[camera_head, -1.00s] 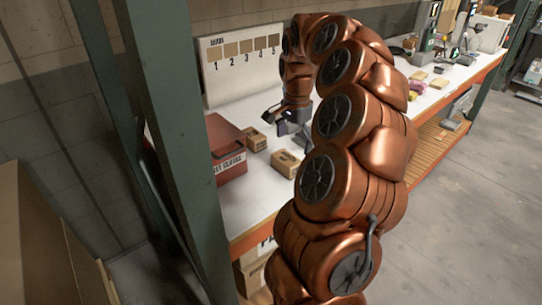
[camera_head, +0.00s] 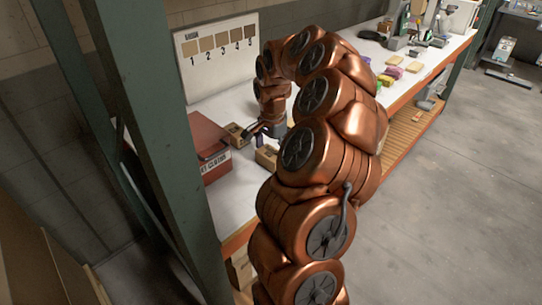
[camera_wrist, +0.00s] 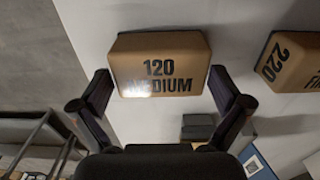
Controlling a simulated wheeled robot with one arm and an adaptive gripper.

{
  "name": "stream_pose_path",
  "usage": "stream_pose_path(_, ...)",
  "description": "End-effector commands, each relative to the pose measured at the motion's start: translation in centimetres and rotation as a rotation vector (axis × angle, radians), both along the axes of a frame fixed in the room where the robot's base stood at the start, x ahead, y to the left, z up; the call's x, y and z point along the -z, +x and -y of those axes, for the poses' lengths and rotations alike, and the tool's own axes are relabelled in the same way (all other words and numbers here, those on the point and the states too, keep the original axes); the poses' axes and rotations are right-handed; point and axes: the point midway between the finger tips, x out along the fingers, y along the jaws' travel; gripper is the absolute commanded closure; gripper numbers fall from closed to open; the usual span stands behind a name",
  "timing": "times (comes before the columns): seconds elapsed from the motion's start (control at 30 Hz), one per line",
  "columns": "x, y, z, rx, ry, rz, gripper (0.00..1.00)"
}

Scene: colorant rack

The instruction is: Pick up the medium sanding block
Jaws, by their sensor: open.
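The medium sanding block (camera_wrist: 160,62) is a tan block printed "120 MEDIUM" in the wrist view. It lies on the white bench top, ahead of my gripper (camera_wrist: 160,98) and between the lines of its two fingers. The fingers are open, one at each lower side of the block, with gaps visible. In the head view my gripper (camera_head: 262,132) is low over the bench beside the red box. Two tan blocks show there, one left of the gripper (camera_head: 236,133) and one in front of it (camera_head: 266,158); their print is unreadable.
A second tan block marked "220" (camera_wrist: 292,62) lies right of the medium block. A red box (camera_head: 208,145) stands left on the bench. A board with swatches numbered 1 to 5 (camera_head: 218,58) stands behind. A green post (camera_head: 150,130) rises in front at left.

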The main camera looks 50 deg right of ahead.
Motion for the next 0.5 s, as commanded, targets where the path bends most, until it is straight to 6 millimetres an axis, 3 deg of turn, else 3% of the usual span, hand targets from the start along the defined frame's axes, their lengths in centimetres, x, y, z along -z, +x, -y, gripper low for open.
stream_pose_path(0.27,0.3,-0.02,0.09,0.002,-0.001,0.002,0.0)
stream_pose_path(0.5,0.28,-0.02,0.11,0.002,-0.001,0.002,0.23)
